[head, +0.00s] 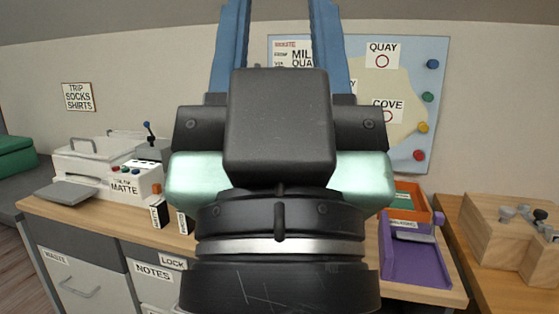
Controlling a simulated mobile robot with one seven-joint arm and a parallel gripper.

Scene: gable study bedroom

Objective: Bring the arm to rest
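My gripper (281,28) fills the middle of the head view, seen from behind its dark wrist, with mint-green sides. Its two blue fingers point up and stand well apart, with wall and board showing between them. I see nothing held between the visible parts. The fingertips are cut off by the top edge of the picture. The hand hides the middle of the desk (50,209) behind it.
A white machine (90,160) and small dark-labelled boxes stand on the desk at left. A purple tray (400,268) and an orange bin (425,204) are at right. A wooden block with metal knobs (495,228) is at far right. A map board (420,100) hangs behind.

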